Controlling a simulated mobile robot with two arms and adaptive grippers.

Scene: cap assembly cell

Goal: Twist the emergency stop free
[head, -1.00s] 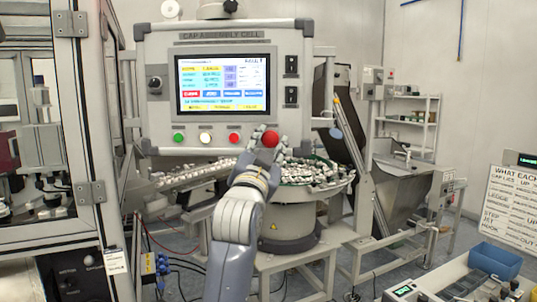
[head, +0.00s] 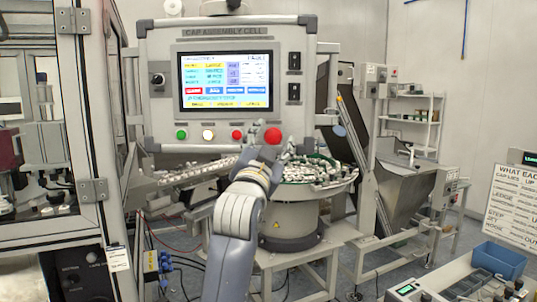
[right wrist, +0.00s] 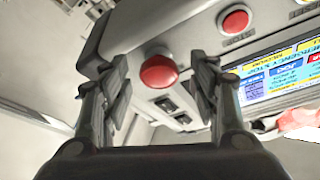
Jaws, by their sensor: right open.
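The emergency stop is a large red mushroom button (head: 273,136) at the lower right of the control panel (head: 160,125). In the right wrist view the emergency stop (right wrist: 159,72) lies between the two open fingers of my right gripper (right wrist: 163,85), with clear gaps on both sides. In the head view my right gripper (head: 271,141) is raised just in front of the button, its fingers to either side. Whether it touches the button cannot be told. My left gripper is not in view.
A smaller red button (head: 237,134), a white button (head: 208,134) and a green button (head: 181,134) sit left along the panel. The lit screen (head: 226,80) is above. A bowl of caps (head: 325,172) stands below and behind my right arm.

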